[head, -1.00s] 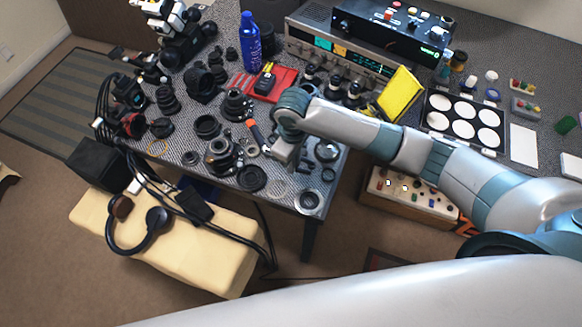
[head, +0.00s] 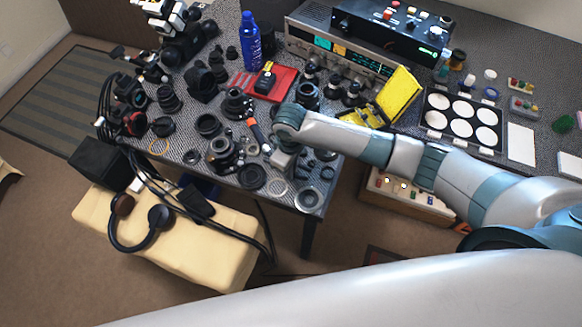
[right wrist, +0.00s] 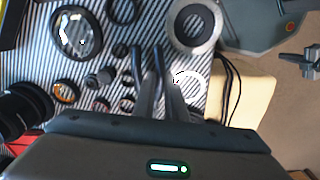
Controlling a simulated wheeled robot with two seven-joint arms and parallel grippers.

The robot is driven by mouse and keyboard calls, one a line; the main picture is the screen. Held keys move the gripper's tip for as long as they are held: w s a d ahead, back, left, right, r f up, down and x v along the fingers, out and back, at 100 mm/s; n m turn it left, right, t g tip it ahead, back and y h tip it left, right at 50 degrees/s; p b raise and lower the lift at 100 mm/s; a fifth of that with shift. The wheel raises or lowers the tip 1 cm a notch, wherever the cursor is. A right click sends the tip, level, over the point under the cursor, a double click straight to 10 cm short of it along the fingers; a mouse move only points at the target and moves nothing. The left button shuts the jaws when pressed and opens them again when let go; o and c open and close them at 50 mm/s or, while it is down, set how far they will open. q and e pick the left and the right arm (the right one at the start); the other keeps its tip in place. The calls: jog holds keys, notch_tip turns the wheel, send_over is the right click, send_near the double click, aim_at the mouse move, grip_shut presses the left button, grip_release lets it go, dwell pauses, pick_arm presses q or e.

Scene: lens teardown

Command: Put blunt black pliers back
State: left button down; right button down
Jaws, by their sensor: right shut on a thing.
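My right gripper (head: 283,161) is over the front right part of the table, among lens parts. In the right wrist view it (right wrist: 160,95) is shut on a dark two-pronged thing, which looks like the black pliers (right wrist: 147,58). The prongs point away from the wrist, over the striped table top. The rest of the pliers is hidden by the gripper, and I cannot make them out in the head view. My left gripper is not in view.
Lens rings and barrels crowd the table around the gripper, including a metal ring (head: 309,200) near the front edge. An open yellow case (head: 398,95) stands to the right.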

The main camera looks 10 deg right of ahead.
jog(key=shift+f, duration=0.5)
jog(key=c, duration=1.8)
grip_release()
jog(key=shift+r, duration=0.95)
notch_tip(320, 180, up, 11)
jog(key=b, duration=0.3)
jog(key=shift+a+r, duration=0.1)
